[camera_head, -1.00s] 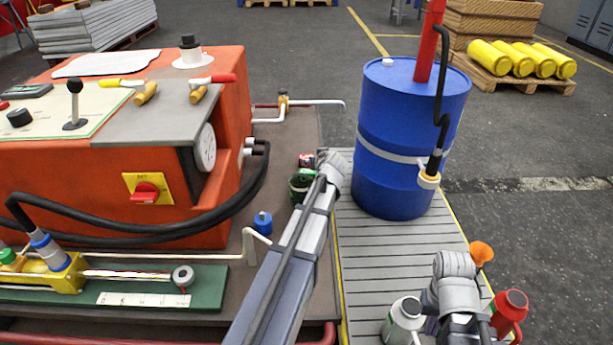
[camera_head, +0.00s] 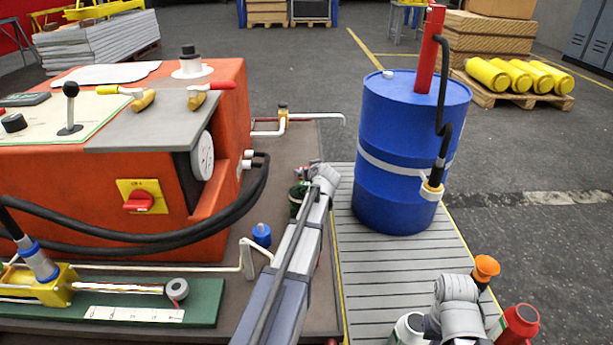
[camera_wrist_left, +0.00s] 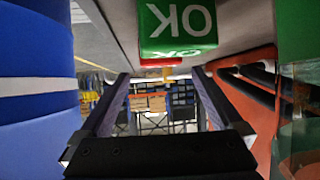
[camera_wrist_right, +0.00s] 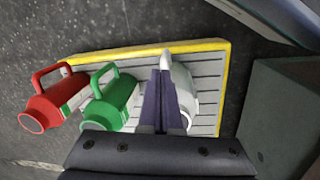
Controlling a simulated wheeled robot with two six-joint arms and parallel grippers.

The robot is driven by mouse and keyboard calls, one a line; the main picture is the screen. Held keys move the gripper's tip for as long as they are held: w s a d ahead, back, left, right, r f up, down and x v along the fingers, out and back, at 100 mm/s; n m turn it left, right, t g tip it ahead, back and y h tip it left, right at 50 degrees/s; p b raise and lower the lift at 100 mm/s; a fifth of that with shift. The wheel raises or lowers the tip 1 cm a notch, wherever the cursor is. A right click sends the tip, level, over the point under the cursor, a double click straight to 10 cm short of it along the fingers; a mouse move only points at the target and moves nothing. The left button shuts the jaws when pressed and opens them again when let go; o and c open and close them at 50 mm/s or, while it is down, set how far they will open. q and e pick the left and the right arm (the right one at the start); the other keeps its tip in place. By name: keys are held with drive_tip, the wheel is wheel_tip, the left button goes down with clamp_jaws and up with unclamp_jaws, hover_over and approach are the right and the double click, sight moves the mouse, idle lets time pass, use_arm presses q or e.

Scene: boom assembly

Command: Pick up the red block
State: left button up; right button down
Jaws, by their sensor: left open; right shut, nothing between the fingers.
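A green block (camera_wrist_left: 178,28) with white "OK" lettering is in the left wrist view, beyond the open fingers and toward the picture's top. My left gripper (camera_wrist_left: 161,77) is open, with nothing between its fingers. In the head view, its fingers are hidden behind the wrist. My right gripper (camera_wrist_right: 160,75) is shut and empty, above the slatted platform near a white bottle (camera_wrist_right: 185,90).
A blue drum (camera_head: 405,200) stands right of my left arm, and an orange cabinet (camera_head: 220,160) stands to its left. The slatted platform (camera_head: 385,275) has bare room.

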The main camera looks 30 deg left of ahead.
use_arm(q)
drive_tip(key=b+x, duration=0.1)
drive_tip(key=x, duration=0.3)
drive_tip(key=shift+w+a+f+b, duration=0.1)
drive_tip(key=shift+f+b, duration=0.05)
drive_tip(key=shift+b, duration=0.2)
use_arm(e)
wheel_tip(320, 180, down, 2)
drive_tip(key=shift+f, duration=0.1)
use_arm(q)
drive_tip(key=c, duration=1.2)
drive_tip(key=shift+r, duration=0.2)
drive_tip(key=shift+c, duration=0.2)
use_arm(e)
drive_tip(key=shift+r, duration=0.2)
